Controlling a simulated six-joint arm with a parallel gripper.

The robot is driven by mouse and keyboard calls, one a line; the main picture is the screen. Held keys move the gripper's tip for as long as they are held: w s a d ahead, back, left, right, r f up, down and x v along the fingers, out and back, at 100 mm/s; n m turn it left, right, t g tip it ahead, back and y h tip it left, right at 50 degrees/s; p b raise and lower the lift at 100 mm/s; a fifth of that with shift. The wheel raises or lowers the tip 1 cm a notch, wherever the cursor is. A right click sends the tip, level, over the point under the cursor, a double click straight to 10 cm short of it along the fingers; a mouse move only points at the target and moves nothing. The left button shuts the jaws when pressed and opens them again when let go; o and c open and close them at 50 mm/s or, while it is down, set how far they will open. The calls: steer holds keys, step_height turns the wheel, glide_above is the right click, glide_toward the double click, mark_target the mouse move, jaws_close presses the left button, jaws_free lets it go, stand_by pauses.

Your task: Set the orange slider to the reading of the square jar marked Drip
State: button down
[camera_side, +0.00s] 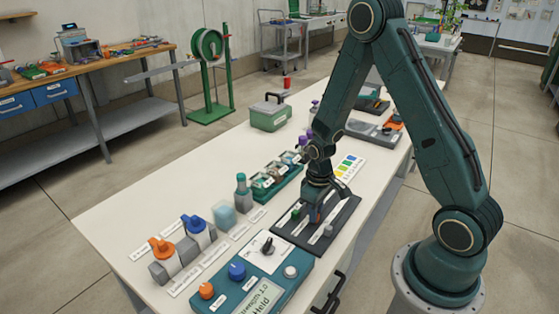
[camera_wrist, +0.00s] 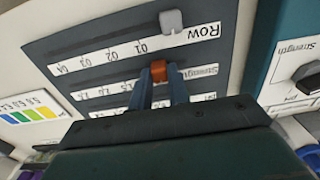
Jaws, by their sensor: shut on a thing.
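The orange slider (camera_wrist: 159,71) sits on the row labelled Strength on the dark slider panel (camera_wrist: 60,48), towards the Strength label end of its scale. My gripper (camera_wrist: 159,80) is shut on it, one finger on each side; the fingers hide nearby scale marks. In the side view my gripper (camera_side: 315,212) reaches down onto the panel (camera_side: 283,233), mostly covering the orange slider. A pale blue-green squarish block or jar (camera_side: 224,214) and a green tray of several small jars (camera_side: 276,181) stand left of the panel. Their labels are too small to read, so I cannot tell which is Drip.
A grey slider (camera_wrist: 171,21) on the Row scale is close beside my fingers. A teal control box (camera_side: 237,271) with knobs and a display reading Strength and Held adjoins the panel. Orange (camera_side: 161,247) and blue (camera_side: 193,224) valves stand left. The table's left middle is clear.

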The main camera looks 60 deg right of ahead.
steer(key=shift+d, duration=0.9)
steer(key=c, duration=1.3)
jaws_free()
steer(key=shift+r, duration=0.1)
step_height(320, 180, up, 14)
steer(key=shift+f, duration=0.15)
steer(key=shift+a, duration=0.1)
